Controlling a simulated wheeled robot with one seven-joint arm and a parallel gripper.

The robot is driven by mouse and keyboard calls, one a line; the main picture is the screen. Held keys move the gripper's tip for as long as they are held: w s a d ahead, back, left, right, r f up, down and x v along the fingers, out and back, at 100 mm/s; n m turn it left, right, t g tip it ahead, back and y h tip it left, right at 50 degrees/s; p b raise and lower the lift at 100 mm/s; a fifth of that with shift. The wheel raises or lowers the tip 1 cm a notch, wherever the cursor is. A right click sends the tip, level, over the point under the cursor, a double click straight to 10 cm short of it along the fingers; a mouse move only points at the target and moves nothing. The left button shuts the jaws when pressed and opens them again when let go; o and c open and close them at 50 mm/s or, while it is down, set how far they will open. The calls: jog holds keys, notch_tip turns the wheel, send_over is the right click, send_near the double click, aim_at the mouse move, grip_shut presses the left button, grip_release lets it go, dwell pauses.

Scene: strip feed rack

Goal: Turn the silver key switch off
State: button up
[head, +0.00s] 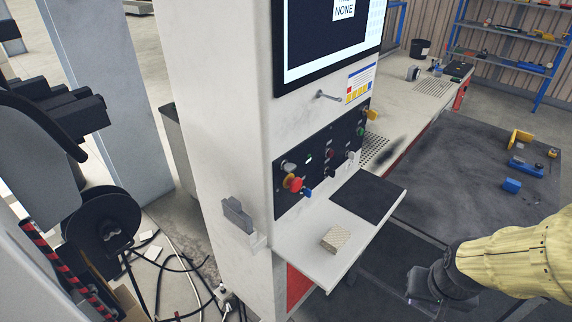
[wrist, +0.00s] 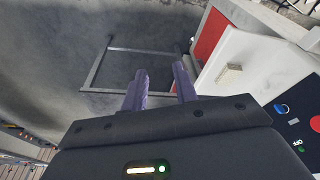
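The black control panel (head: 318,165) is on the front of the white cabinet in the head view. I cannot tell which is the key switch or how either is turned. My gripper (head: 428,292) is low at the right, well away from the panel. In the wrist view its two purple fingers (wrist: 161,85) are apart with nothing between them.
A red mushroom button (head: 294,183) and a blue control (head: 307,193) sit near the left silver control. Below the panel, a white shelf (head: 305,250) juts out with a beige block (head: 336,239) and black mat (head: 368,197). Floor between gripper and shelf looks clear.

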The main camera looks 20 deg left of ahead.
aim_at(289, 167)
dwell(0.3)
jog(key=w+a+r+n+t+y+b, duration=0.2)
jog(key=w+n+t+b, duration=0.15)
jog(key=w+n, duration=0.45)
jog(key=w+a+r+n+t+y+b, duration=0.25)
jog(key=w+n+t, duration=0.25)
jog(key=w, duration=0.4)
jog(key=s+a+r+n+g+y+b, duration=0.1)
jog(key=a+r+n+g+y, duration=0.1)
jog(key=a+n+y, duration=0.4)
jog(key=s+a+r+n+g+y+b, duration=0.2)
jog(key=a+n+y, duration=0.4)
jog(key=n, duration=0.6)
jog(key=shift+s+a+n, duration=0.25)
jog(key=shift+a+n, duration=0.05)
jog(key=shift+a, duration=0.2)
jog(key=p+x, duration=0.4)
jog(key=x, duration=1.3)
jog(key=shift+a, duration=0.25)
